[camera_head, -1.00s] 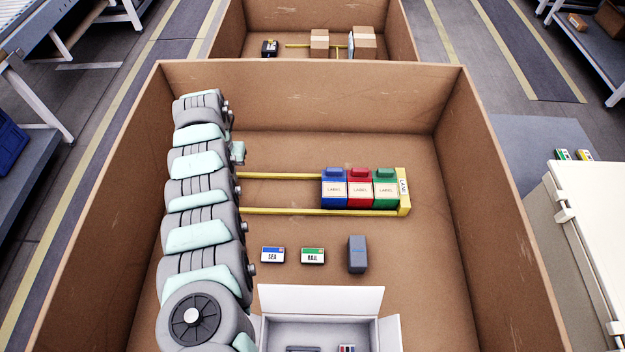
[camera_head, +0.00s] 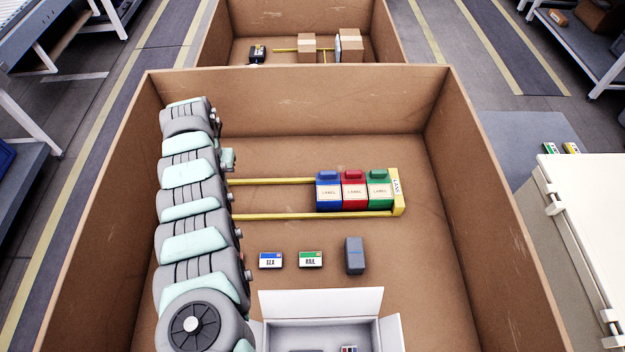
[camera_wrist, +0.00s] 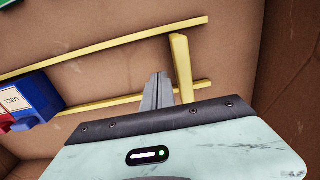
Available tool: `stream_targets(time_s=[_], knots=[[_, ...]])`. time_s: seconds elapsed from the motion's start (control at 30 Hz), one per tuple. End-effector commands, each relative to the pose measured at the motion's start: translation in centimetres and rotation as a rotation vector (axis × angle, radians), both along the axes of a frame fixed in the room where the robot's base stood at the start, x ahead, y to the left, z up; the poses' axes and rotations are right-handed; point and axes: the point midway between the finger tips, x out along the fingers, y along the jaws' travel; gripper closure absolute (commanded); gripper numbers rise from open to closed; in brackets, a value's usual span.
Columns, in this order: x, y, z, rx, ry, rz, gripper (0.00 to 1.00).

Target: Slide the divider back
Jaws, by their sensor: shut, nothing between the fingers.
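The divider looks to be the yellow crosspiece (camera_wrist: 182,68) spanning the two yellow rails in the wrist view. In the head view my arm hides it. My gripper (camera_wrist: 165,78) is shut and empty, with its grey fingers just left of the crosspiece in the wrist view, on the side facing the boxes. I cannot tell whether they touch it. The rails (camera_head: 270,216) run right to a row of blue (camera_head: 328,192), red (camera_head: 354,191) and green (camera_head: 379,191) boxes. A yellow labelled end plate (camera_head: 397,192) closes the row.
High brown carton walls (camera_head: 290,100) surround the work area. A SEA card (camera_head: 270,260), a RAIL card (camera_head: 310,259) and a grey block (camera_head: 354,256) lie in front of the rails. An open white box (camera_head: 320,302) stands nearest. The floor between the rails is clear left of the boxes.

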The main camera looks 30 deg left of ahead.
Motion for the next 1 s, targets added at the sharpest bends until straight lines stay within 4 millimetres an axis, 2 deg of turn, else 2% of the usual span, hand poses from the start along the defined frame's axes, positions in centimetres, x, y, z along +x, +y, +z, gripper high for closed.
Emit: stream_targets(time_s=[0.1, 0.5, 1.0], knots=[[0.1, 0.0, 1.8, 0.000, -0.001, -0.001, 1.00], [0.1, 0.0, 6.4, 0.002, -0.001, -0.001, 1.00], [0.0, 0.0, 6.5, 0.000, -0.001, 0.000, 1.00]])
